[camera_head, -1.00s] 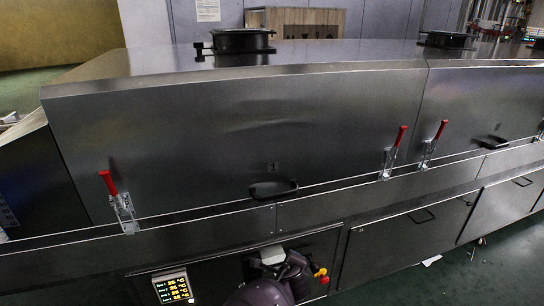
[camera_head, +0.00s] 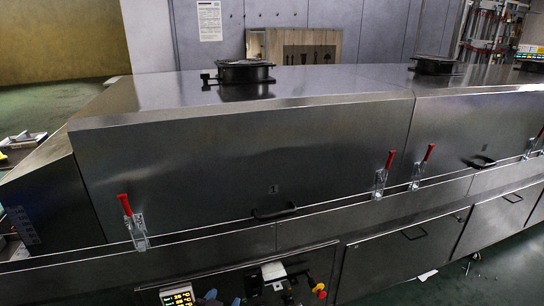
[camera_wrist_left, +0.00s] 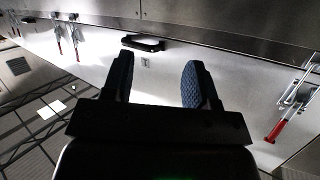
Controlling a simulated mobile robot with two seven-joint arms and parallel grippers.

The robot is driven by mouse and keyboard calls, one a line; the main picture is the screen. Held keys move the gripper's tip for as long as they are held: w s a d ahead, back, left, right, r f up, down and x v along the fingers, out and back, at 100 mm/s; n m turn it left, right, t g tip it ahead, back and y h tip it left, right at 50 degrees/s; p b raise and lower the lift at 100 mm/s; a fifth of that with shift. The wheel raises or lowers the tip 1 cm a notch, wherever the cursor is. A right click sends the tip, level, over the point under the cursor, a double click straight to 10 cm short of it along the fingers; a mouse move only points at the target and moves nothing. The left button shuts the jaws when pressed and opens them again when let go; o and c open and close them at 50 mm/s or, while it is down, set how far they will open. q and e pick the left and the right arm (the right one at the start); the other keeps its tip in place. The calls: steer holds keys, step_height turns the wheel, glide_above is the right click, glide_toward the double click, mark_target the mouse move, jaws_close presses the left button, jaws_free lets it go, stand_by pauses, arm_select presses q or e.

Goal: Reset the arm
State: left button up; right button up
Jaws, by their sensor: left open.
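My left gripper (camera_wrist_left: 158,80) is open and empty in the left wrist view, its two blue-padded fingers wide apart. In the head view only what look like its bluish fingertips (camera_head: 222,298) show at the bottom edge, in front of the dryer's lower panel. The steel tunnel dryer (camera_head: 245,155) fills most of the head view. The dryer's face also shows beyond the fingers in the left wrist view (camera_wrist_left: 225,50), with a black handle (camera_wrist_left: 143,42) near the fingers. I see no contact with it. My right gripper is not in view.
Red-handled clamps (camera_head: 125,205) (camera_head: 385,172) stand out along the dryer's front. A black handle (camera_head: 273,212) sits on its hood. A lit display (camera_head: 178,297) and a red-and-yellow knob (camera_head: 319,290) are low down. Green floor (camera_head: 500,268) is open at the lower right.

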arm_select(q)
steer(key=s+a+f+n+g+y+p, duration=0.1)
steer(key=s+a, duration=0.4)
steer(key=s, duration=0.4)
steer(key=s+a+f+n+g+y+p, duration=0.1)
steer(key=s+a, duration=0.4)
steer(key=s, duration=0.4)
steer(key=s+a+f+n+g+y+p, duration=0.1)
steer(key=s+a+f, duration=0.1)
steer(key=s+a, duration=0.3)
steer(key=s, duration=0.4)
steer(key=shift+s+a+y+p, duration=0.3)
steer(key=shift+s+y+p, duration=0.05)
steer(key=shift+y, duration=0.05)
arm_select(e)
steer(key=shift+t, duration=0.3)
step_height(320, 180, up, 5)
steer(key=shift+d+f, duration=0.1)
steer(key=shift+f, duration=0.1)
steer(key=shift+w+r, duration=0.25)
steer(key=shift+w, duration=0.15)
